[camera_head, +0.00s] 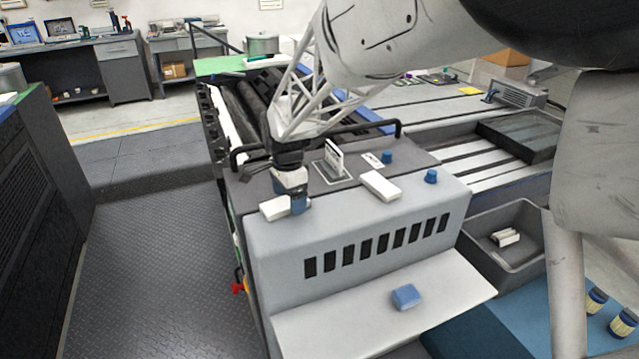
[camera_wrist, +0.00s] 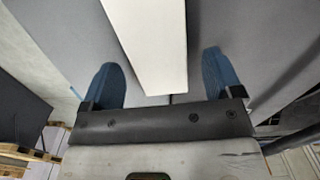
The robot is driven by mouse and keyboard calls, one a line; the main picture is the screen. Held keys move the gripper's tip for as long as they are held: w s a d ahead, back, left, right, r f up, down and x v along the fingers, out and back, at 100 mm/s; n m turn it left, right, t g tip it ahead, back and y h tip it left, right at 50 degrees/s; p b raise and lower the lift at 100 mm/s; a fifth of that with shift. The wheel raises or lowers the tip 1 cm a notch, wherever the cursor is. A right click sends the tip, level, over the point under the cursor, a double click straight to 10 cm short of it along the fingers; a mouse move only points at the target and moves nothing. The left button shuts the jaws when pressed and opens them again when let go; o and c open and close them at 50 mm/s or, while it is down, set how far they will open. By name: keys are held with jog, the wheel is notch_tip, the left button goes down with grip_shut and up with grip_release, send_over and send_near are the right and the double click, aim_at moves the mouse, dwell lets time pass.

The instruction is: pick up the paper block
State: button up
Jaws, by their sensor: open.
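A white paper block (camera_head: 275,208) lies on top of the grey machine housing at its left front corner, partly hidden by my gripper. My gripper (camera_head: 298,207) is right over that corner, with its blue fingers pointing down. In the wrist view the fingers (camera_wrist: 160,72) are spread apart, and a long white block (camera_wrist: 150,40) shows between them, with space on both sides. I cannot tell whether the fingers reach down beside it. A second white block (camera_head: 381,186) lies farther right on the same housing top.
An upright white card (camera_head: 334,157) in a holder and blue knobs (camera_head: 387,157) (camera_head: 430,176) stand on the housing top. A blue block (camera_head: 406,297) lies on the front shelf (camera_head: 340,325). A grey bin (camera_head: 480,250) at right holds small white pieces (camera_head: 505,237).

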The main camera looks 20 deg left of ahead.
jog(key=shift+f, duration=0.35)
dwell(0.3)
jog(key=c, duration=1)
jog(key=shift+r, duration=0.15)
jog(key=shift+c, duration=0.3)
jog(key=shift+r, duration=0.5)
jog(key=shift+s+d+r, duration=0.1)
jog(key=shift+s+r, duration=0.05)
jog(key=shift+r, duration=0.45)
jog(key=shift+s+d+r, duration=0.1)
jog(key=shift+r, duration=0.5)
jog(key=s+d+r, duration=0.1)
jog(key=s+d, duration=0.9)
jog(key=s, duration=0.1)
jog(key=shift+s+d+r, duration=0.15)
jog(key=shift+d, duration=0.05)
